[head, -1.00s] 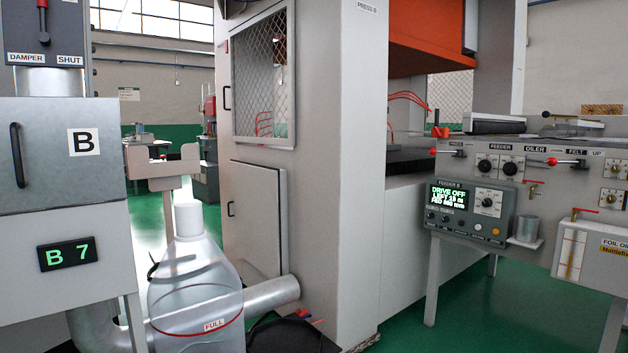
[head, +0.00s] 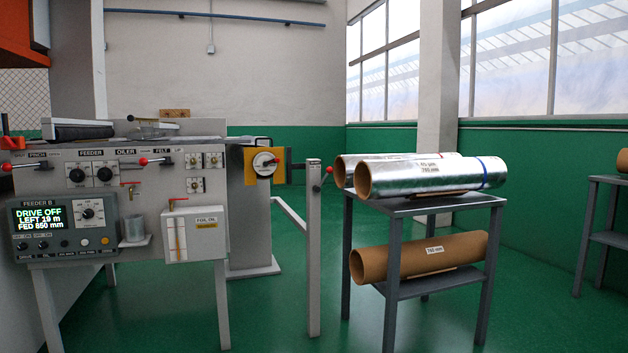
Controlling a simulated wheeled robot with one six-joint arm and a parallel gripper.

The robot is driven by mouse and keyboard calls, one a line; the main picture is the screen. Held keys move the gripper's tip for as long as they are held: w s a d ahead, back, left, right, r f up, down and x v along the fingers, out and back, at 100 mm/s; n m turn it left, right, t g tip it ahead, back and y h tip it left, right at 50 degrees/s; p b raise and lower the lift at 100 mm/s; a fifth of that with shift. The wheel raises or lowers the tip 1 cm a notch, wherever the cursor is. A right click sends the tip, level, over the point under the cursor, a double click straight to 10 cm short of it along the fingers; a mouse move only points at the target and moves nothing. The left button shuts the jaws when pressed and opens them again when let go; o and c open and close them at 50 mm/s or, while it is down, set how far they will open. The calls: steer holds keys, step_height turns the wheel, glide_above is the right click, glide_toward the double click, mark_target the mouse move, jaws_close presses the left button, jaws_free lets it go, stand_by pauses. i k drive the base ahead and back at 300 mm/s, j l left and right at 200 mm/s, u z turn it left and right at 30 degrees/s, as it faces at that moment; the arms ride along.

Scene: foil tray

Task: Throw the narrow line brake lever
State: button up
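A feeder panel (head: 70,167) stands at the left of the head view, with the labels FEEDER, OILER and FELT. It has a red-knobbed lever (head: 144,161) near FELT and another (head: 8,166) at its left edge. To the right, a grey post (head: 313,250) carries a small red knob (head: 329,170) near its top. A white disc with a handle (head: 265,164) sits on a yellow plate (head: 250,167) beside the panel. I see no readable brake label, so I cannot tell which lever is the narrow line brake. My gripper is not in view.
A grey rack (head: 398,207) holds foil rolls (head: 430,172) on top and a cardboard core (head: 420,257) on its lower shelf. A screen (head: 38,217) reads DRIVE OFF. Green floor (head: 270,325) is open in front. Another rack (head: 610,239) stands far right.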

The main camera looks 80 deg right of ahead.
mark_target(328, 170)
steer(key=z, duration=2.75)
